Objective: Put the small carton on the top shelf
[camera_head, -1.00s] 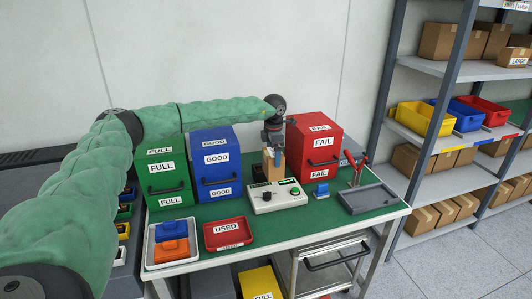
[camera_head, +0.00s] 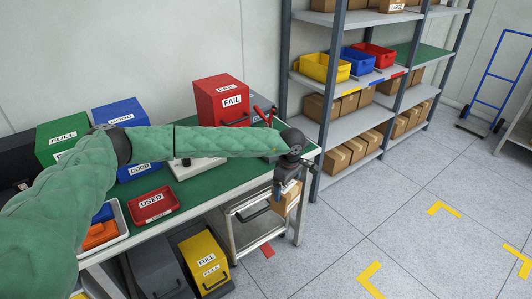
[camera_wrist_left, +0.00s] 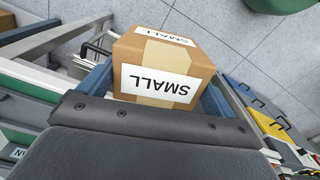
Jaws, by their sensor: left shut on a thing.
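My left gripper (camera_head: 283,188) is shut on the small carton (camera_head: 292,199), a brown box, and holds it in the air just off the right end of the green workbench. In the left wrist view the carton (camera_wrist_left: 165,65) sits between the blue fingers, its white SMALL label upside down. The shelf rack stands behind and to the right of the gripper. Its top shelf in view (camera_head: 350,18) holds brown cartons along its back. The right gripper is not in view.
Yellow (camera_head: 321,67), blue and red bins stand on the middle shelf, with brown cartons on the shelves below. The workbench (camera_head: 196,197) carries a red FAIL box (camera_head: 222,101) and a USED tray (camera_head: 153,206). Open floor lies to the right, with a blue hand truck (camera_head: 491,85).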

